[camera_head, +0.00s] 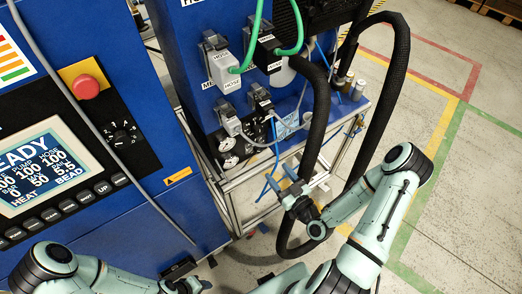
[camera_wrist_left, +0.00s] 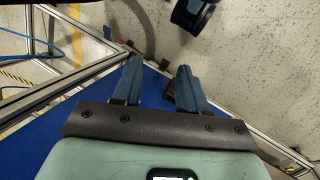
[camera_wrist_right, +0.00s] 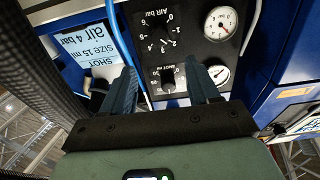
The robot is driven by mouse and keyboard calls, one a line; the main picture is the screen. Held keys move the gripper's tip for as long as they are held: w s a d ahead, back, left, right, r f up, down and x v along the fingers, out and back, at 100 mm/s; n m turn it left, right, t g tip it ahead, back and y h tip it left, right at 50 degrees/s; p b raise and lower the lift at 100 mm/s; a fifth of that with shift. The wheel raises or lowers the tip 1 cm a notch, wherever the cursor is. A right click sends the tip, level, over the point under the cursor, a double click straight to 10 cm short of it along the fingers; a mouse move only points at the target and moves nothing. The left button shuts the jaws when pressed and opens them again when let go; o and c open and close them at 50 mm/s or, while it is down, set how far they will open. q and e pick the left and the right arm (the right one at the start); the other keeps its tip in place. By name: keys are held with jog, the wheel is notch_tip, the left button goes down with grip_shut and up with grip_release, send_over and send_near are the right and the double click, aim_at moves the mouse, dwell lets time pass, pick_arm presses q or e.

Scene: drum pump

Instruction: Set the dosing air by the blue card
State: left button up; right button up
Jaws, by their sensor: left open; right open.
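The blue card (camera_wrist_right: 92,45) appears upside down in the right wrist view and reads shot size 15 ml, air 4 bar. In the head view the card (camera_head: 287,125) is on the pump stand. Beside it, a black panel (camera_wrist_right: 193,52) carries an air bar dial (camera_wrist_right: 158,31), a shot ml knob (camera_wrist_right: 168,84) and two round gauges (camera_wrist_right: 220,23). The air pointer's exact setting cannot be told. My right gripper (camera_head: 281,178) is open and empty, its fingers (camera_wrist_right: 160,68) facing this panel but apart from it. My left gripper (camera_wrist_left: 159,70) is open and empty, low by the blue cabinet.
A black hose (camera_head: 318,100) loops down close to my right gripper. Blue tubes and grey plugs (camera_head: 222,68) crowd the pump. A blue cabinet (camera_head: 170,130) with a screen, red button and selector knob stands at the left. The floor at the right is clear.

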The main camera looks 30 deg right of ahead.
aim_at(260, 150)
pick_arm(q)
jog(key=s+f+b, duration=0.2)
jog(key=f+b, duration=0.5)
jog(key=s+f+b, duration=0.2)
jog(key=f+b, duration=0.4)
jog(key=f, duration=0.2)
jog(key=shift+s+b, duration=0.4)
pick_arm(e)
jog(key=w, duration=0.7)
jog(key=w+a, duration=0.1)
jog(key=w, duration=0.3)
pick_arm(q)
jog(key=shift+f, duration=0.1)
pick_arm(e)
jog(key=shift+f, duration=0.1)
jog(key=c, duration=1)
